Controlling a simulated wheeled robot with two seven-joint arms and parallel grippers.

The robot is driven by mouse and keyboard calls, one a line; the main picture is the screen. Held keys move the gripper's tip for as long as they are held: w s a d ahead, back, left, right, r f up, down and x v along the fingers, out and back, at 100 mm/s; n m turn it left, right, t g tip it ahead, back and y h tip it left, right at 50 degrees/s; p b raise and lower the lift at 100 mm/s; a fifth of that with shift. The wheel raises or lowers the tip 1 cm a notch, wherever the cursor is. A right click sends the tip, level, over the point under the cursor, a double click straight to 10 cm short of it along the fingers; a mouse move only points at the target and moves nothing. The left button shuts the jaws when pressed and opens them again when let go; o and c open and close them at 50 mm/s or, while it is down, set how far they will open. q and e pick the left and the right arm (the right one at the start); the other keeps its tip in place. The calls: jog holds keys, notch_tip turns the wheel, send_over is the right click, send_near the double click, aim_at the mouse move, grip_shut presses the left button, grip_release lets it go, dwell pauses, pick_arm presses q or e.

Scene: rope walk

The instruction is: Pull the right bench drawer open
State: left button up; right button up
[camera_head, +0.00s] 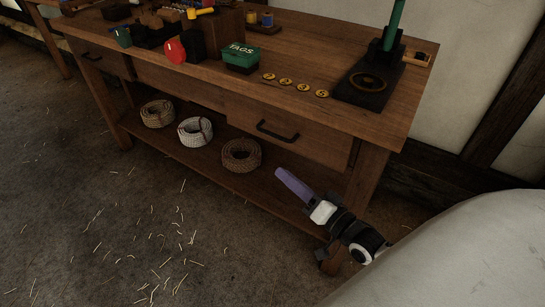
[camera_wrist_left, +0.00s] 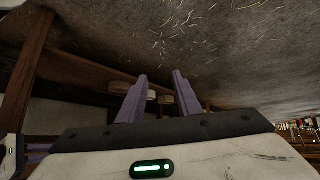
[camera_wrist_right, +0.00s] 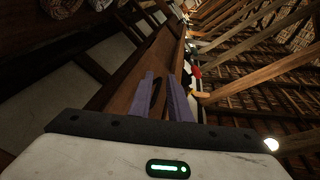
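The right bench drawer (camera_head: 318,146) is at the right end of the wooden bench's front. Its front looks flush with the bench. It has a dark bar handle (camera_head: 278,132). My right gripper (camera_head: 280,173) shows its purple fingers below and in front of the handle in the head view, apart from it.
Several rope coils (camera_head: 240,155) lie on the bench's lower shelf (camera_head: 268,188). The bench top (camera_head: 320,55) holds a green tags box (camera_head: 241,57), numbered discs and a dark stand (camera_head: 367,90). Another drawer handle (camera_head: 91,57) is at the left. The straw-strewn floor in front is clear.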

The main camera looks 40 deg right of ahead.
aim_at(273, 133)
jog(key=w+d+r+b, duration=0.1)
jog(key=w, duration=0.2)
jog(key=w+d+r+m+t, duration=0.1)
jog(key=w, duration=0.3)
jog(key=w+d+r+m+t+b, duration=0.1)
jog(key=w+r, duration=0.1)
jog(key=w, duration=0.1)
jog(key=shift+w+d+r+h+b, duration=0.1)
jog(key=shift+w+d+h+b, duration=0.05)
jog(key=shift+w+h+b, duration=0.2)
jog(key=shift+w+r, duration=0.15)
jog(key=shift+w, duration=0.45)
grip_shut()
